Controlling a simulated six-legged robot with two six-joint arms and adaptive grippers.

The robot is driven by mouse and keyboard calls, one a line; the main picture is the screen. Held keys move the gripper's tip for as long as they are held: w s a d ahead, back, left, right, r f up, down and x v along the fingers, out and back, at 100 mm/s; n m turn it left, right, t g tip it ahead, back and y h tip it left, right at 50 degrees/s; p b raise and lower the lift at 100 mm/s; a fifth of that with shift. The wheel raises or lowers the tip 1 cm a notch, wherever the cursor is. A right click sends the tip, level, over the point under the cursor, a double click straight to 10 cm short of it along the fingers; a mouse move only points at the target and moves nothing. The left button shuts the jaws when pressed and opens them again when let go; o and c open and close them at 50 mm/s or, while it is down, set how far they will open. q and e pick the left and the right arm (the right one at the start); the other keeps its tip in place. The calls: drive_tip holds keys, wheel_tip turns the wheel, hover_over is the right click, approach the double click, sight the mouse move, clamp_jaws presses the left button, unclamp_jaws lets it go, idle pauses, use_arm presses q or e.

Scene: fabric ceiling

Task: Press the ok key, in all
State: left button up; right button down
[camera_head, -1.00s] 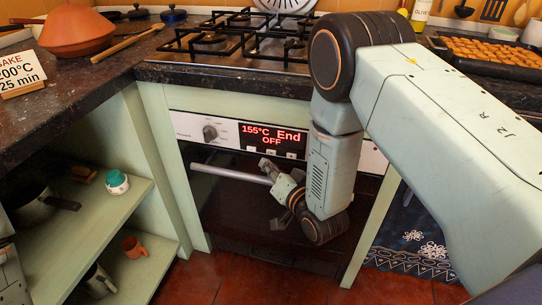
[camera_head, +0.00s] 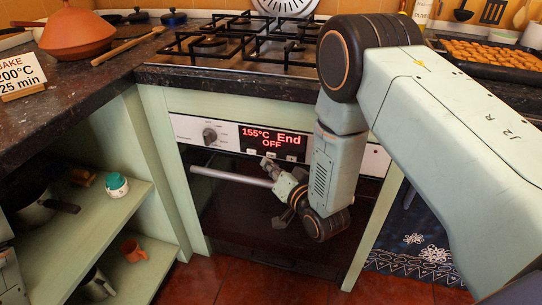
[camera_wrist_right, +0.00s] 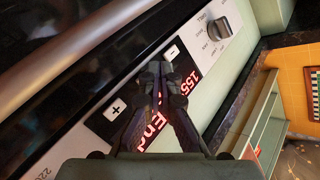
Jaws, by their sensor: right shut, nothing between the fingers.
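The oven control panel (camera_head: 190,129) is white, with a knob (camera_head: 209,135) and a display (camera_head: 272,141) reading "155°C End" and "OFF" in red. In the right wrist view, the minus key (camera_wrist_right: 172,53) and plus key (camera_wrist_right: 115,109) show on either side of my fingertips. The ok key is not readable; the panel between those keys is hidden by my fingers. My right gripper (camera_head: 267,163) is shut and empty, its tips just in front of the key row; it also shows in the right wrist view (camera_wrist_right: 160,70). Contact cannot be told.
The oven handle bar (camera_head: 228,176) runs just below the panel, close to my right gripper. A gas hob (camera_head: 245,45) is above. A sign (camera_head: 20,76) reads "BAKE 200°C 25 min". Open shelves (camera_head: 85,225) stand left and a tray of browned pieces (camera_head: 500,55) lies right.

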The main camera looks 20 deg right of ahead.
idle(0.7)
drive_tip(key=shift+w+d, duration=0.2)
drive_tip(key=shift+w, duration=0.15)
drive_tip(key=shift+w+d, duration=0.3)
drive_tip(key=shift+w, duration=0.15)
idle(1.0)
drive_tip(key=shift+s, duration=0.1)
drive_tip(key=shift+s+a, duration=0.5)
drive_tip(key=shift+s, duration=0.2)
drive_tip(key=shift+p, duration=0.3)
drive_tip(key=s+a+p, duration=0.1)
drive_tip(key=s, duration=0.1)
drive_tip(key=s+a, duration=0.2)
drive_tip(key=shift+s+p, duration=0.1)
drive_tip(key=shift+p, duration=0.3)
drive_tip(key=shift+d, duration=0.1)
